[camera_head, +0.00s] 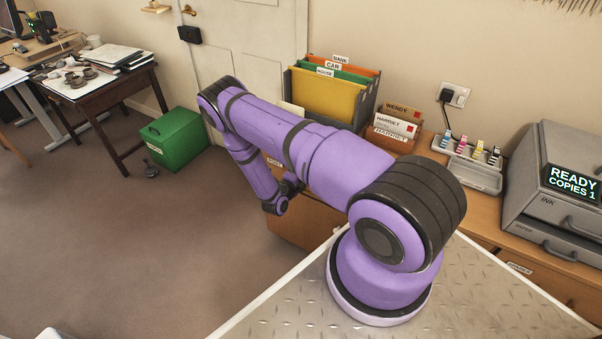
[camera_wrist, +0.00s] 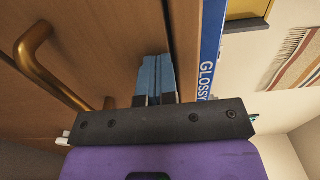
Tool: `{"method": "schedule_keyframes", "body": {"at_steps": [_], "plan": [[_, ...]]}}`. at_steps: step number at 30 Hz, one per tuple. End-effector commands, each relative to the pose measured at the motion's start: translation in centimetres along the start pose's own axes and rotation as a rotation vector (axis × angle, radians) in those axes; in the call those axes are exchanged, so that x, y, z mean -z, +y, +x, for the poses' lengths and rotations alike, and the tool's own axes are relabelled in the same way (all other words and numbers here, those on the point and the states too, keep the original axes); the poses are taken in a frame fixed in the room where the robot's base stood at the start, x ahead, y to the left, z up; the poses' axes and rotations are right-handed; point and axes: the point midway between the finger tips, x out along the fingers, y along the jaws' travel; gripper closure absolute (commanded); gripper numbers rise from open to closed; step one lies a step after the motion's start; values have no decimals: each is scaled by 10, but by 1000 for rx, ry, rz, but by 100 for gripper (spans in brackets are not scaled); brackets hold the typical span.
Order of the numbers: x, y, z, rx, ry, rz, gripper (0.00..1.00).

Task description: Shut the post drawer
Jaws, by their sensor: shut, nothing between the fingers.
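The post drawer's label, reading POST (camera_head: 274,161), shows on the wooden bureau front in the head view. Most of that drawer is hidden behind my purple arm, so how far it stands out cannot be told there. In the wrist view a wooden front (camera_wrist: 95,35) with a brass bar handle (camera_wrist: 33,62) fills the left. My gripper (camera_wrist: 155,65) is shut and empty, its blue fingertips together close to that wood and right of the handle. Contact cannot be told. In the head view my fingers are hard to make out behind the arm.
The bureau top carries a file rack (camera_head: 326,98), letter holders (camera_head: 396,122), an ink cartridge tray (camera_head: 468,170) and a printer (camera_head: 560,190). A blue GLOSSY item (camera_wrist: 210,50) lies beyond my fingers. A green box (camera_head: 175,138) stands on the open floor.

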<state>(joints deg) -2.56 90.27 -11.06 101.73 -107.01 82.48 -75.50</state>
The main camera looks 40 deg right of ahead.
Motion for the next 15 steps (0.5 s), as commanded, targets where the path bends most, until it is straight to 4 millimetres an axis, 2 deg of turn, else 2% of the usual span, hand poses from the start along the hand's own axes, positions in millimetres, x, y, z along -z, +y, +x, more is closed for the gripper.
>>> {"method": "schedule_keyframes", "body": {"at_steps": [2, 8, 15], "plan": [[-2, -3, -3, 7, -2, 5, 100], [2, -1, -32, 2, 2, 1, 100], [2, -1, -84, 0, 2, 0, 100]]}}
